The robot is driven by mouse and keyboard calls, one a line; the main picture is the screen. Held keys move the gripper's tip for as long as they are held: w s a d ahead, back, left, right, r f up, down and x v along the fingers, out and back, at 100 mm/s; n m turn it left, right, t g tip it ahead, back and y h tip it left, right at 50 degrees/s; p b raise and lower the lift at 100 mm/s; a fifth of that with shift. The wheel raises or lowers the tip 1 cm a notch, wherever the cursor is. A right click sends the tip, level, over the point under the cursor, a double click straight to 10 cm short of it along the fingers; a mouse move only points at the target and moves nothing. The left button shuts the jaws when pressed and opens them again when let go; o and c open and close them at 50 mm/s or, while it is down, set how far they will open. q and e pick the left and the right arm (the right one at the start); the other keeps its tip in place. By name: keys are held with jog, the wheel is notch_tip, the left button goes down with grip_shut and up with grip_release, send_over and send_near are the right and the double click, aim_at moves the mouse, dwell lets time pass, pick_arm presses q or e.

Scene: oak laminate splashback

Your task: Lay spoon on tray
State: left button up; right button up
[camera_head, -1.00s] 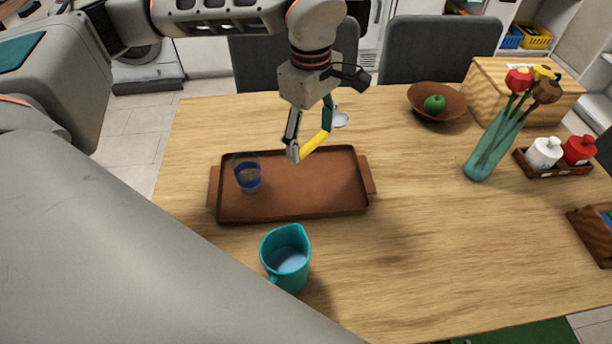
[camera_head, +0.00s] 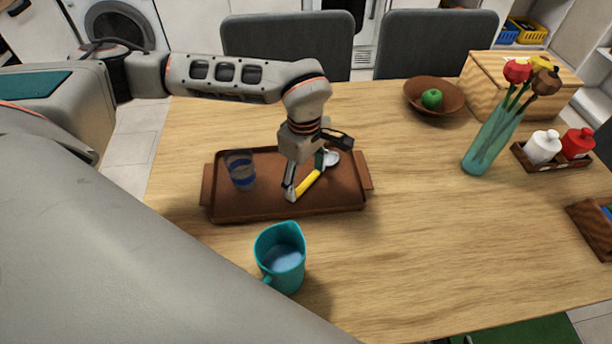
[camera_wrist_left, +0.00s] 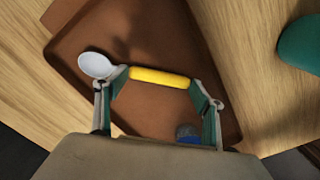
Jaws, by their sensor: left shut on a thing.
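The spoon has a yellow handle (camera_head: 309,183) and a pale metal bowl (camera_head: 332,158). My left gripper (camera_head: 306,181) is shut on the spoon, with a finger near each end of the handle. In the left wrist view the spoon (camera_wrist_left: 160,77) lies across between the fingertips, its bowl to the left. The brown tray (camera_head: 222,207) is directly below the gripper and spoon. The spoon is low over the tray; whether it touches the tray floor I cannot tell. My right gripper is not in view.
A clear glass with a blue band (camera_head: 241,170) stands on the tray's left part. A teal pitcher (camera_head: 280,258) stands in front of the tray. A brown bowl with a green apple (camera_head: 432,98), a flower vase (camera_head: 488,150) and a condiment rack (camera_head: 552,163) stand right. The table between is clear.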

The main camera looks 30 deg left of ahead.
pick_arm(q)
jog(key=o, duration=1.2)
jog(key=shift+f, duration=0.1)
jog(key=shift+o, duration=0.2)
notch_tip(320, 180, up, 12)
jog(key=p, duration=0.1)
jog(key=shift+r, duration=0.2)
jog(key=shift+s, duration=0.1)
